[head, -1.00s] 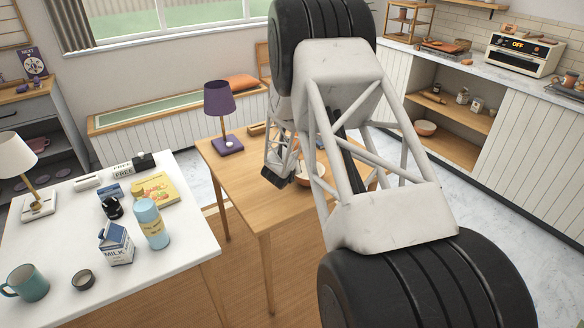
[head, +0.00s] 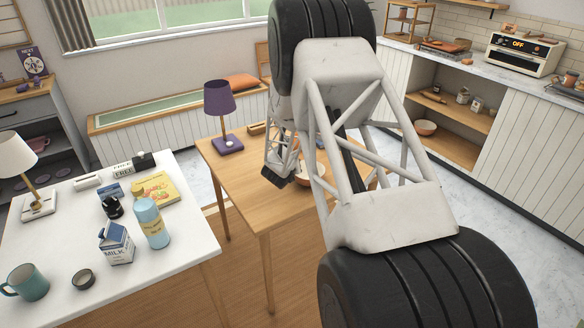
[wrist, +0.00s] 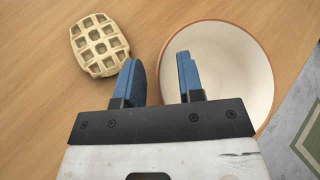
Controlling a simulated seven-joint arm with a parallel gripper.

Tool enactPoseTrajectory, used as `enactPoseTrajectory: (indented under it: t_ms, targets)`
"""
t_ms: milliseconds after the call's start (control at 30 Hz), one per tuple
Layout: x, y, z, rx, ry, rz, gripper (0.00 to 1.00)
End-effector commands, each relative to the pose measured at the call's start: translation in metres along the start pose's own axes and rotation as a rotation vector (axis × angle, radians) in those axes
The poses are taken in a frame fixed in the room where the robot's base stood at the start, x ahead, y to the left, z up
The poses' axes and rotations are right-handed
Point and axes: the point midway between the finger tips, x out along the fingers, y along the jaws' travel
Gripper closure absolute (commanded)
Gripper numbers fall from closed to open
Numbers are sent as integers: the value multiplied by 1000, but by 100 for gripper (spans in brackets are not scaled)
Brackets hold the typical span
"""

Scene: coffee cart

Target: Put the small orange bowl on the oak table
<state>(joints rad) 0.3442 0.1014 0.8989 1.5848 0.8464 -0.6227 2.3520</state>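A bowl with a cream inside and an orange rim (wrist: 240,75) stands upright on the oak table (wrist: 40,110). In the head view this bowl (head: 302,180) is mostly hidden behind my arm, on the wooden table (head: 238,178). My gripper (wrist: 160,75) is open and empty, with its two blue fingers apart. In the wrist view the left finger lies outside the bowl's left rim and the right finger over its inside; I cannot tell if either touches. My gripper (head: 277,177) is at the bowl's left in the head view.
A waffle-like block (wrist: 98,45) lies left of the bowl. A purple lamp (head: 221,110) stands at the table's back left. Another orange bowl (head: 426,128) sits on a shelf at right. A white table (head: 180,270) at left holds a milk carton (head: 116,243), a bottle (head: 151,222) and mugs.

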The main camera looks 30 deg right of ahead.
Motion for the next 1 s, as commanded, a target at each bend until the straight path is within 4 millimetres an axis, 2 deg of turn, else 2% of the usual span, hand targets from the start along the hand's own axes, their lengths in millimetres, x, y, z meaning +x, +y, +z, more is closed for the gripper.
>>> enactPoseTrajectory:
  t_ms: [367, 1000]
  targets:
    - [-22, 0, 1, 1, -1, 0, 65]
    - [-93, 0, 2, 1, -2, 1, 65]
